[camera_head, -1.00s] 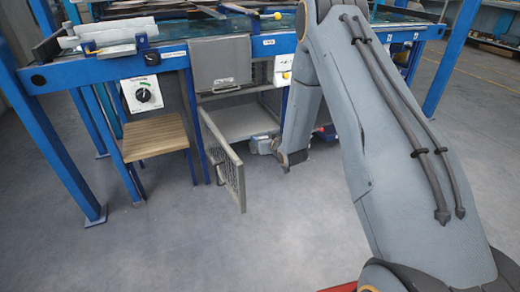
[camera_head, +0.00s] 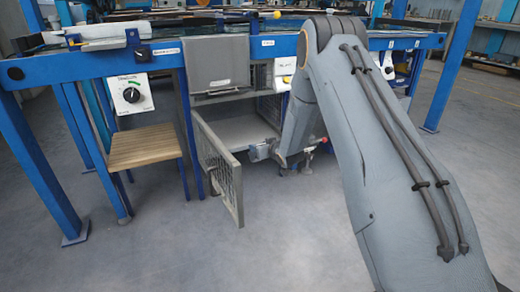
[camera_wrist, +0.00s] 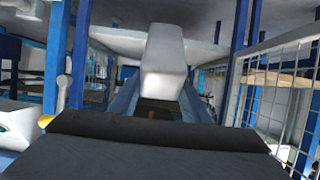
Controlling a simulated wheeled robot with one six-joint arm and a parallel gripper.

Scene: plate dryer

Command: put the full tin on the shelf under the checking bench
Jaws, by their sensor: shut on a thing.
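My gripper (camera_head: 258,151) is low in front of the open compartment, near the free side of its mesh door. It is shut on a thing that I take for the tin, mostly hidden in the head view. In the wrist view a pale block (camera_wrist: 165,68) stands in the middle, likely the tin; its contents do not show. A slatted wooden shelf (camera_head: 145,147) sits under the left part of the blue bench (camera_head: 95,67). The bench labels are too small to read.
The mesh door (camera_head: 222,178) stands open towards me; its mesh also shows at the right of the wrist view (camera_wrist: 285,90). The compartment floor (camera_head: 238,132) looks bare where visible. A dial panel (camera_head: 130,94) hangs above the wooden shelf. The grey floor in front is clear.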

